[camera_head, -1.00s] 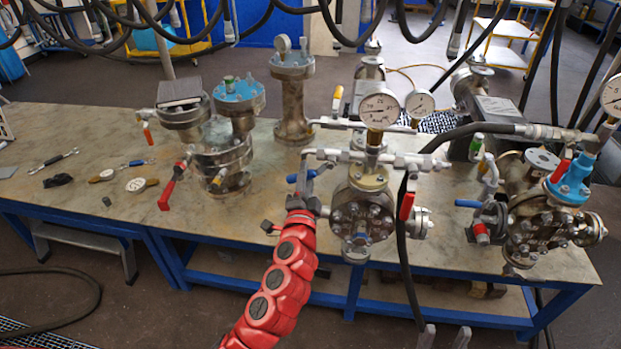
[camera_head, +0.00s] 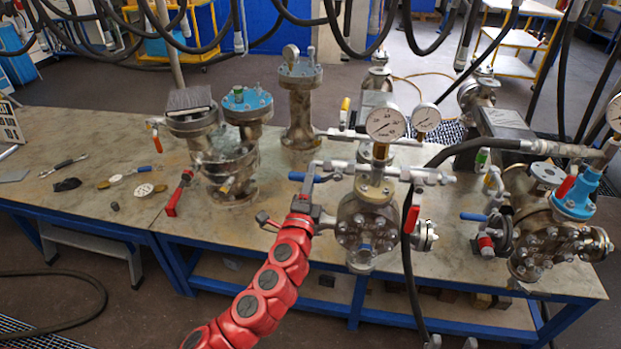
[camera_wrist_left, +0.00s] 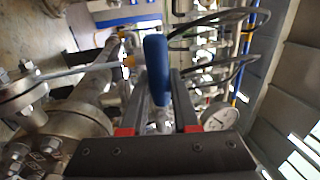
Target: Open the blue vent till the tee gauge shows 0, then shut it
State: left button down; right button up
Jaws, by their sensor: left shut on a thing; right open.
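The blue vent handle (camera_head: 296,176) is at the left end of the pipe tee above the middle flanged vessel (camera_head: 367,222). My left gripper (camera_head: 310,186) is shut on it; in the left wrist view the blue handle (camera_wrist_left: 156,65) stands between the two dark fingers (camera_wrist_left: 160,98). The white round gauge (camera_head: 385,123) stands on the tee, facing me; its needle appears to point down-left, and the numbers are too small to read surely. A gauge also shows in the wrist view (camera_wrist_left: 219,117).
A second gauge (camera_head: 425,117) is just behind the first. A red-handled valve (camera_head: 412,218) and black hose (camera_head: 407,270) are right of the vessel. Another vessel (camera_head: 540,240) with a blue lever stands further right. Tools (camera_head: 65,165) lie on the left bench.

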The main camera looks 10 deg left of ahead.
pick_arm(q)
jog(key=shift+r, duration=0.1)
jog(key=c, duration=0.7)
grip_release()
jog(key=shift+o, duration=0.2)
jog(key=s+f, duration=0.1)
jog(key=s, duration=0.7)
jog(key=s+f, duration=0.2)
jog(key=s, duration=0.7)
jog(key=shift+f, duration=0.3)
